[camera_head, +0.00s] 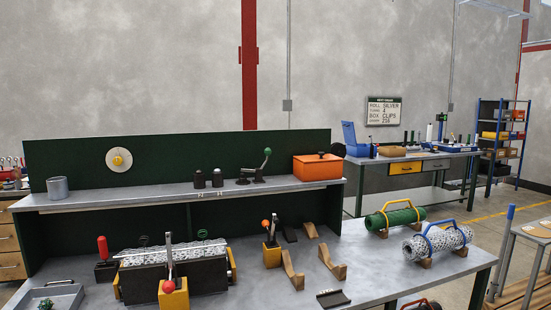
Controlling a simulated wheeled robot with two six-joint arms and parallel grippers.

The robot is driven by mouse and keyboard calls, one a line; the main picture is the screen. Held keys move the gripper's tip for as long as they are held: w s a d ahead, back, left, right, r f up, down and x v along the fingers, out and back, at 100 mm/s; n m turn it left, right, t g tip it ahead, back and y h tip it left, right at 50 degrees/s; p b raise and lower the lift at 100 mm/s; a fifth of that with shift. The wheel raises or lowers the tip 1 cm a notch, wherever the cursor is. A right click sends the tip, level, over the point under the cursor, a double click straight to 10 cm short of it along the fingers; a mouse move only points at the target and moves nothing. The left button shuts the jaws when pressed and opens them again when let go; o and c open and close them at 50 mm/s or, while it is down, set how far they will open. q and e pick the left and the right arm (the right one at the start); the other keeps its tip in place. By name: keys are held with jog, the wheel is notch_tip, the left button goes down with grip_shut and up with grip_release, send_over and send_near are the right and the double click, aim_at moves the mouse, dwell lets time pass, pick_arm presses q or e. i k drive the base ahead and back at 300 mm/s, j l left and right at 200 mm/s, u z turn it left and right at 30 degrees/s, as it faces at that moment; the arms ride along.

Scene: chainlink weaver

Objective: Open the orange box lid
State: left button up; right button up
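The orange box (317,171) stands on the right end of the raised grey shelf (110,199) in the head view. Its orange lid (318,158) lies flat on top and looks closed, with a small dark knob (321,154) in the middle. The inside of the box is hidden. Neither of my grippers shows in this view.
Dark cylinders (217,178) and a green-knobbed lever (266,160) stand left of the box. A grey cup (57,188) is at the shelf's far left. Below, the workbench (360,262) carries a clamped roll (172,253), wooden cradles (291,270) and mesh rolls (437,240).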

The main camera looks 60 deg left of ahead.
aim_at(321, 157)
jog(key=u, duration=1.6)
jog(key=i+l+u, duration=0.1)
